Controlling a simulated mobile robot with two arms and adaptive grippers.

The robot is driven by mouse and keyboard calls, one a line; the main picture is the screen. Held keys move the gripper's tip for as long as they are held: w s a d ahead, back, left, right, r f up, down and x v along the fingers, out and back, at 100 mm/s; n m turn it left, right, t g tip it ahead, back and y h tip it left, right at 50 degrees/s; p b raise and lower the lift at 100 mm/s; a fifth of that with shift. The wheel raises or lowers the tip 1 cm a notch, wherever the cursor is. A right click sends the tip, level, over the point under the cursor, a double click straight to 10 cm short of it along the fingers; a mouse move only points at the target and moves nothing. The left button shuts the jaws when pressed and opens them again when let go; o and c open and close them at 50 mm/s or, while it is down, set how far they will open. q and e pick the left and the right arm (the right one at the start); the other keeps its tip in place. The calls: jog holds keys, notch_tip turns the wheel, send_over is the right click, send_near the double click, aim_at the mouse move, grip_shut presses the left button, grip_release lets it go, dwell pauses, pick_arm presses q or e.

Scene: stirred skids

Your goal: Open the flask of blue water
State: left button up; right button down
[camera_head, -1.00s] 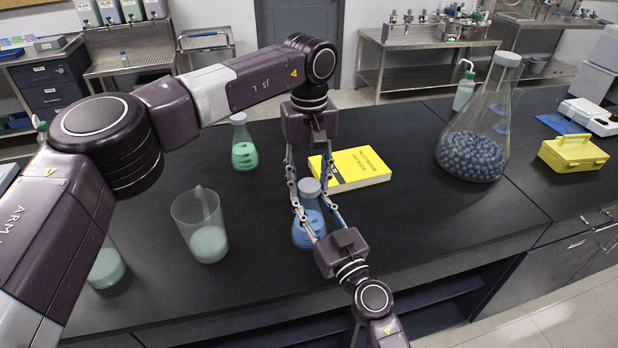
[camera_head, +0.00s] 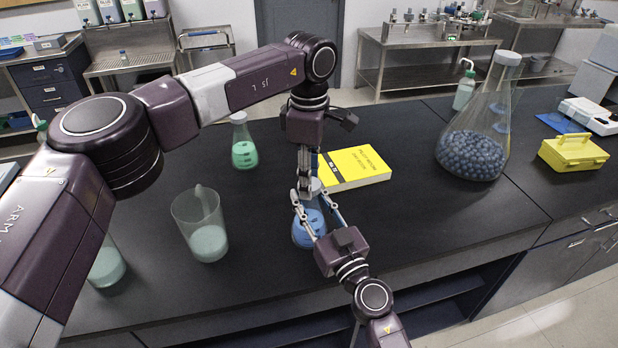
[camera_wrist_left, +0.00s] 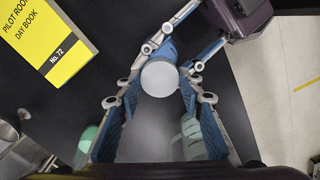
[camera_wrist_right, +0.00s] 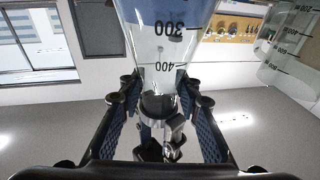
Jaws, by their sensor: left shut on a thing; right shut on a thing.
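The flask of blue water (camera_head: 303,237) stands upright on the black bench near its front edge. Its pale grey stopper (camera_wrist_left: 160,78) shows from above in the left wrist view, at the top of the neck. My left gripper (camera_head: 307,190) points straight down from above, its fingers shut on the stopper. My right gripper (camera_head: 317,210) reaches in from the front and is shut on the upper part of the flask. In the right wrist view the flask (camera_wrist_right: 165,45) appears inverted, with its scale and neck between the fingers. The exact stopper seat is hidden by fingers.
A yellow book (camera_head: 357,167) lies just behind the flask. A green-liquid flask (camera_head: 243,154) and a glass jug (camera_head: 207,240) stand to the left. A large flask of dark balls (camera_head: 470,155) and a yellow box (camera_head: 573,152) are right. Bench right of the flask is clear.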

pick_arm(q)
jog(key=n, duration=1.1)
jog(key=shift+n, duration=0.3)
jog(key=n, duration=0.5)
jog(key=shift+n, duration=0.3)
jog(key=n, duration=0.6)
jog(key=shift+r+n, duration=0.1)
jog(key=shift+n, duration=0.2)
jog(key=shift+r, duration=0.15)
jog(key=shift+r, duration=0.9)
jog(key=shift+r, duration=0.1)
